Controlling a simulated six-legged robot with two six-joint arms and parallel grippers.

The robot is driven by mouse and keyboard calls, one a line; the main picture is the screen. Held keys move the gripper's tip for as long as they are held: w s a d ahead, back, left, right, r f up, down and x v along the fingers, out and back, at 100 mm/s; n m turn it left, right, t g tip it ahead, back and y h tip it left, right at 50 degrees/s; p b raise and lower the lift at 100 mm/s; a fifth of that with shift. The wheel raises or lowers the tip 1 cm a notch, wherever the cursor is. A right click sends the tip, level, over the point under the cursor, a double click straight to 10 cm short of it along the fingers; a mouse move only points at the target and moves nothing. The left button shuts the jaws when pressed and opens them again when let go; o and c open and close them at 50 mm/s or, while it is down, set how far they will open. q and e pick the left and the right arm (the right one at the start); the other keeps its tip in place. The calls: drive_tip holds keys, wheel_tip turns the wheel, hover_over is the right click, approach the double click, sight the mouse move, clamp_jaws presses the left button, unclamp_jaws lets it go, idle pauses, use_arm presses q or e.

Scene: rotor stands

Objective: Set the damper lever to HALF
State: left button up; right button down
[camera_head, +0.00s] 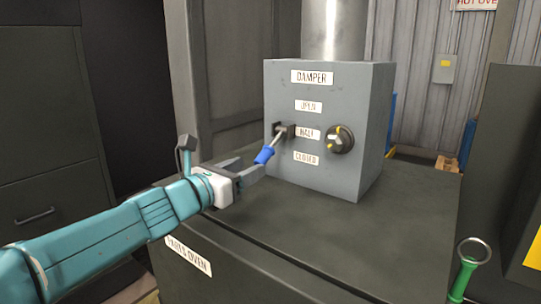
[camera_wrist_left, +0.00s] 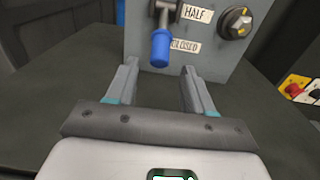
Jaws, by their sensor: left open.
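The damper box (camera_head: 330,82) is a grey housing with the labels DAMPER, OPEN, HALF (camera_head: 308,134) and CLOSED (camera_head: 306,158). Its lever (camera_head: 275,141) comes out of a dark pivot left of HALF and slants down and toward me. The lever's blue grip (camera_head: 264,155) hangs about level with CLOSED; I cannot tell its exact setting. My left gripper (camera_head: 247,168) is open just below and left of the grip. In the left wrist view the blue grip (camera_wrist_left: 160,47) lies just beyond the fingertips (camera_wrist_left: 159,68), roughly between them. My right gripper is not in view.
A black knob (camera_head: 341,139) with yellow marks sits right of the lever. The box stands on the dark parts oven (camera_head: 400,215), whose top is otherwise mostly clear. A green-handled metal ring (camera_head: 468,268) stands at lower right. A duct (camera_head: 333,30) rises behind the box.

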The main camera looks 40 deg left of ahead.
sight(268, 158)
use_arm(q)
drive_tip(key=w, duration=0.5)
drive_tip(key=w+a+p, duration=0.1)
drive_tip(key=w, duration=0.2)
drive_tip(key=shift+w+d, duration=0.1)
drive_tip(key=shift+s+r, duration=0.2)
drive_tip(key=shift+s, duration=0.05)
drive_tip(key=shift+w+f, duration=0.2)
drive_tip(key=shift+w, duration=0.2)
drive_tip(key=shift+c, duration=1)
clamp_jaws()
